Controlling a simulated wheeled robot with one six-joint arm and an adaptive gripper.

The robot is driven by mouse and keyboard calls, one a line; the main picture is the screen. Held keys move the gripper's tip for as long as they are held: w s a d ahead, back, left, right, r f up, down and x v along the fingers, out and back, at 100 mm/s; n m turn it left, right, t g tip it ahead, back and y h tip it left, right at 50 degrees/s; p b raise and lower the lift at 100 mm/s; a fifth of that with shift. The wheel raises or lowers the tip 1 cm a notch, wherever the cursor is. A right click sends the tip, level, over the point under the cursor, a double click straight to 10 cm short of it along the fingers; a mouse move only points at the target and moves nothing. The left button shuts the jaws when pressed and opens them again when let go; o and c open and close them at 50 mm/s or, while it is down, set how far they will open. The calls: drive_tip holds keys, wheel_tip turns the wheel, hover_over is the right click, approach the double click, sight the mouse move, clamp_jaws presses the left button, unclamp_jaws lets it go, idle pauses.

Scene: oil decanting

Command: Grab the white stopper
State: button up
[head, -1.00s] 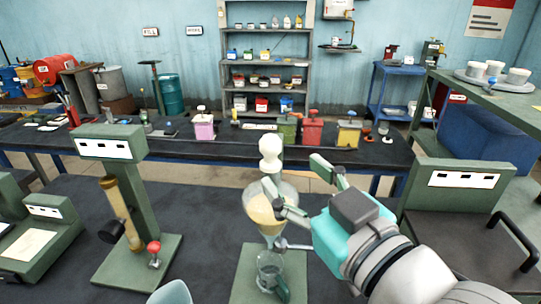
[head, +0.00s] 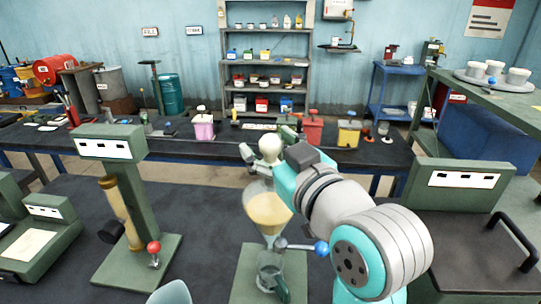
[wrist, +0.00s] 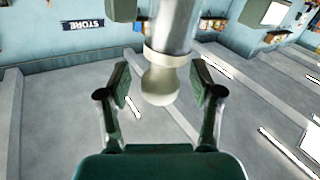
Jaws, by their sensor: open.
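The white stopper (head: 270,148) sits upright in the neck of a glass funnel (head: 268,208) that holds yellowish oil. My gripper (head: 268,144) is at stopper height, with one finger to its left and the other behind and to its right. In the wrist view, the pale stopper (wrist: 160,84) lies between the two spread fingers of my gripper (wrist: 162,84). A gap shows on both sides, so the fingers look apart from it. The gripper is open. My arm hides part of the funnel's right side in the head view.
A glass beaker (head: 269,272) stands below the funnel on a green base (head: 247,280). A blue-ended valve handle (head: 321,248) sticks out right, under my arm. A green stand with a red knob (head: 153,247) is left, and a green machine (head: 462,235) is right.

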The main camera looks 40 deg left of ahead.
clamp_jaws()
drive_tip(key=shift+r, duration=0.15)
